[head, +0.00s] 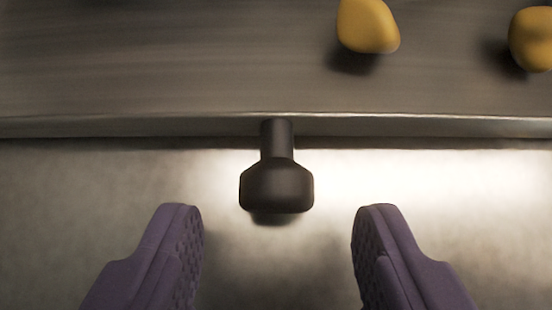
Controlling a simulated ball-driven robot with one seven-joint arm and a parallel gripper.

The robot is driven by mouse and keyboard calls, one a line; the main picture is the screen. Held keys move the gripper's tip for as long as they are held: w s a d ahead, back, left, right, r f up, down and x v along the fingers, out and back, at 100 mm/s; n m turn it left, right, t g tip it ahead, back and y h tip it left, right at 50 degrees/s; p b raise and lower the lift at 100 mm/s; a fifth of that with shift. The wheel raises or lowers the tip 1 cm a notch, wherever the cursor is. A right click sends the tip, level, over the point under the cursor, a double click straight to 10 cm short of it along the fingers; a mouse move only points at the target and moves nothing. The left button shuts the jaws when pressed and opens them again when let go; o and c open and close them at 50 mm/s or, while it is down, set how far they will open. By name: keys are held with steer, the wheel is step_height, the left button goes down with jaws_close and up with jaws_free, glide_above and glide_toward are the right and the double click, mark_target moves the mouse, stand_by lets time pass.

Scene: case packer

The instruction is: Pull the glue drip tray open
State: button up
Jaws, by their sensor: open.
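A black knob (276,186) on a short stem sticks out from the front edge of a flat grey metal surface (180,65), which seems to be the drip tray. My gripper (278,215) is open, with its two purple fingers at the bottom of the head view. One finger is to the left of the knob and the other to the right, with clear gaps on both sides. The fingertips are about level with the knob's near end in the picture, and neither touches it. How deep the fingers are relative to the knob I cannot tell.
Two yellow rounded lumps lie on the metal surface, one at the top middle right (367,26) and one at the right edge (533,40). A paler, brightly lit surface (70,200) lies below the metal edge and looks clear around the knob.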

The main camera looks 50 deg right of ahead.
steer(key=shift+b+x, duration=0.3)
steer(key=shift+x, duration=0.8)
steer(key=shift+r, duration=0.1)
